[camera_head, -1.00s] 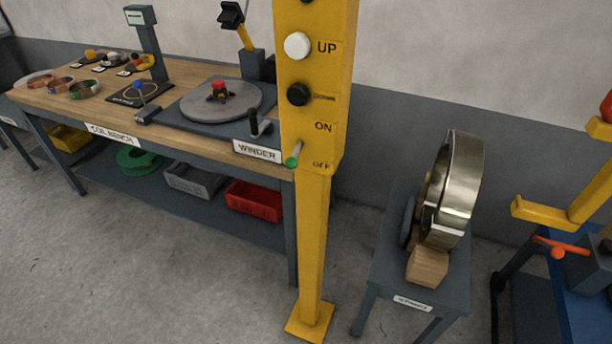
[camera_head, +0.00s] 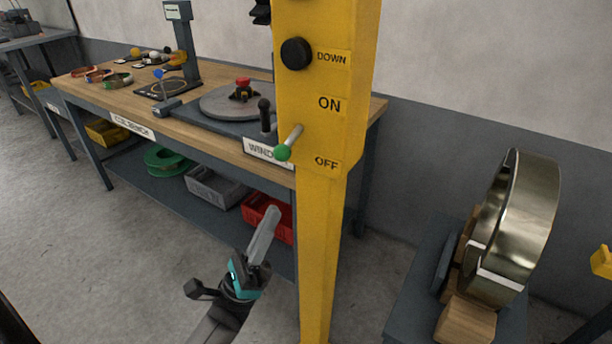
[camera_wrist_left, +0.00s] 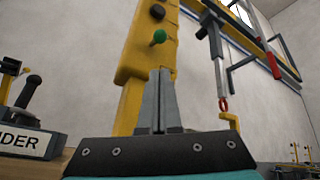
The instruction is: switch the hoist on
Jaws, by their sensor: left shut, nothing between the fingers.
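The hoist's switch is a short metal lever with a green ball knob (camera_head: 282,152) on the yellow post (camera_head: 325,120). The lever slants down and left, with its knob near the height of the OFF label (camera_head: 326,163) and below the ON label (camera_head: 329,104). My left gripper (camera_head: 272,212) is shut and empty, pointing up from below, lower than the knob and apart from it in the head view. In the left wrist view the green knob (camera_wrist_left: 159,37) shows just beyond the shut fingertips (camera_wrist_left: 160,72). My right gripper is not in view.
A black DOWN button (camera_head: 296,53) sits above the lever. The coil bench (camera_head: 215,150) with its winder stands behind the post at left. A large metal ring (camera_head: 525,225) stands on a grey stand at right.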

